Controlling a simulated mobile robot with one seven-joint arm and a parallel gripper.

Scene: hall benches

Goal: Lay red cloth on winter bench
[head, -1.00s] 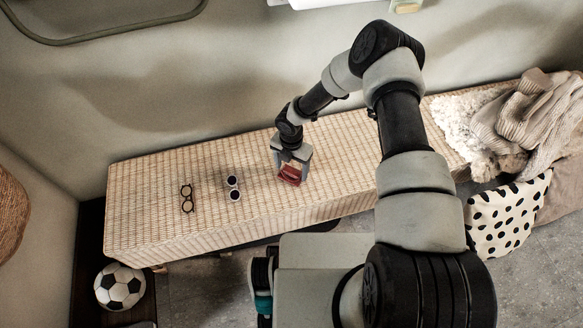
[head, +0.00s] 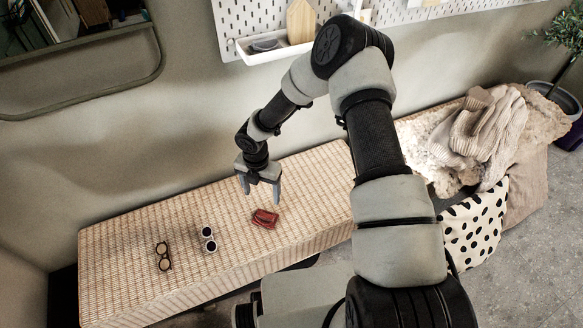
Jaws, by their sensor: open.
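The red cloth (head: 265,218) lies as a small folded bundle on top of the woven bench (head: 128,247), near the middle of its bare part. My gripper (head: 260,200) is above the bench, just left of and above the cloth in the picture. Its two fingers point down, apart, with nothing between them. It looks clear of the cloth.
Two pairs of glasses, one dark (head: 163,256) and one white-rimmed (head: 208,239), lie left of the cloth. A knitted garment (head: 483,130) and fluffy throw (head: 425,150) cover the right end. A spotted cushion (head: 475,228) stands in front. A pegboard shelf (head: 275,50) hangs above.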

